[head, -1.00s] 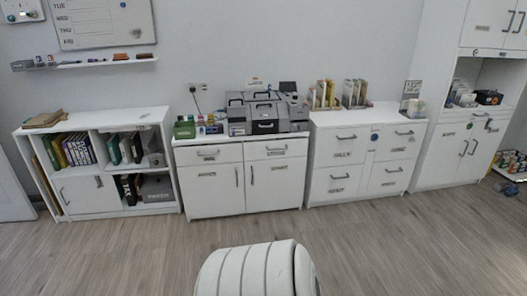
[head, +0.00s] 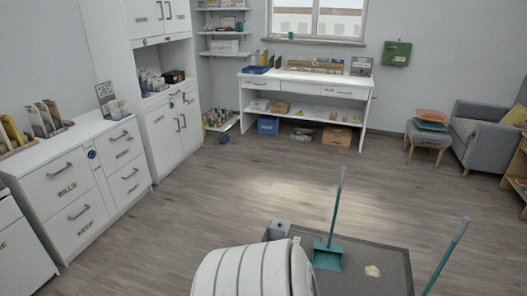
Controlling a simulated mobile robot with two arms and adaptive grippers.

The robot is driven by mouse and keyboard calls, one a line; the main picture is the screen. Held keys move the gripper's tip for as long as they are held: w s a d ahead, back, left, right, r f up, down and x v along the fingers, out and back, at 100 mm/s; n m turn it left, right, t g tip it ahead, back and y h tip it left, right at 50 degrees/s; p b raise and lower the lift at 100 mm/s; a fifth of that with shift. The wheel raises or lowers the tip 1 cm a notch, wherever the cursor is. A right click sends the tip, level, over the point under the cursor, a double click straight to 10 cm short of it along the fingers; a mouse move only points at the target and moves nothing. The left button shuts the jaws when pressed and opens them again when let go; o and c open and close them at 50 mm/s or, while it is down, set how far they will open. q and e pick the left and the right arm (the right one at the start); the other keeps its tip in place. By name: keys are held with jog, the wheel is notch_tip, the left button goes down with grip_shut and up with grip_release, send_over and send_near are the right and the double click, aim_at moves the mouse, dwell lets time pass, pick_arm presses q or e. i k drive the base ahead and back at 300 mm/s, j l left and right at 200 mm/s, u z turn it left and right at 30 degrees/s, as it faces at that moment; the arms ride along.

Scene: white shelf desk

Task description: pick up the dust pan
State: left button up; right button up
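The teal dust pan (head: 328,257) stands on the dark grey mat (head: 384,258) at the lower middle of the head view, with its long handle (head: 338,208) pointing up. Another teal long handle (head: 446,257) with a grey top leans at the lower right; its lower end is cut off by the frame. A pale crumpled scrap (head: 372,271) lies on the mat to the right of the dust pan. Neither of my grippers is in view.
A white shelf desk (head: 249,83) stands by the window. White drawer cabinets (head: 82,185) line the left side. A grey armchair (head: 472,145) and a stool (head: 428,140) are at the right. Wooden floor between desk and mat is clear.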

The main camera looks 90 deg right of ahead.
aim_at(328, 257)
jog(key=z, duration=3.45)
jog(key=i+l+u, duration=0.3)
jog(key=i, duration=0.15)
